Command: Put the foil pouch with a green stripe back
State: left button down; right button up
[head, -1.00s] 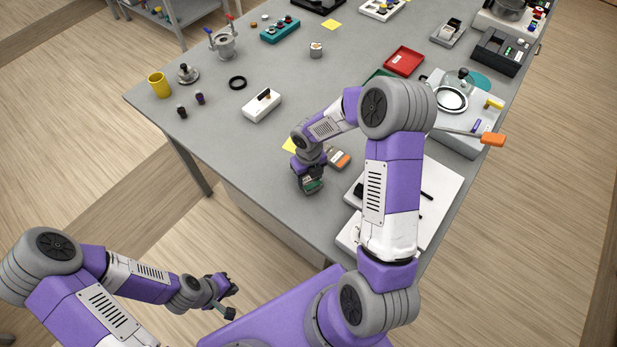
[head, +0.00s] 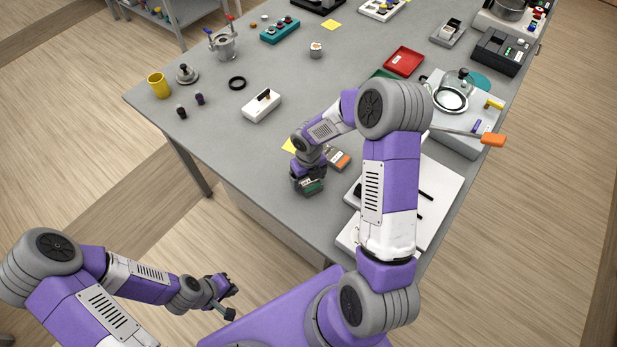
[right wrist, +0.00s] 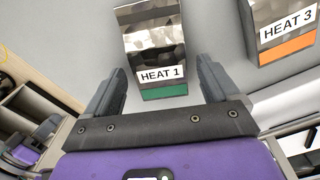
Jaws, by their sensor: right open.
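The foil pouch with a green stripe (right wrist: 158,52) is silver, labelled HEAT 1, with the stripe at its near end in the right wrist view. It also shows in the head view (head: 313,187), mostly hidden by my right gripper. My right gripper (right wrist: 160,82) is open, with one finger on each side of the pouch's near end and gaps to both sides. In the head view the right gripper (head: 306,180) is low over the table near its front edge. My left gripper (head: 229,298) is open and empty, away from the table.
A second foil pouch (right wrist: 285,30), labelled HEAT 3 with an orange stripe, lies to the right; the head view shows it beside my right gripper (head: 339,159). A white box (head: 262,106), a red tray (head: 404,61) and a white board (head: 440,205) stand around.

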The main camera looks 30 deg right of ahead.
aim_at(309, 181)
notch_tip(309, 181, up, 12)
jog(key=p, duration=0.1)
dwell(0.6)
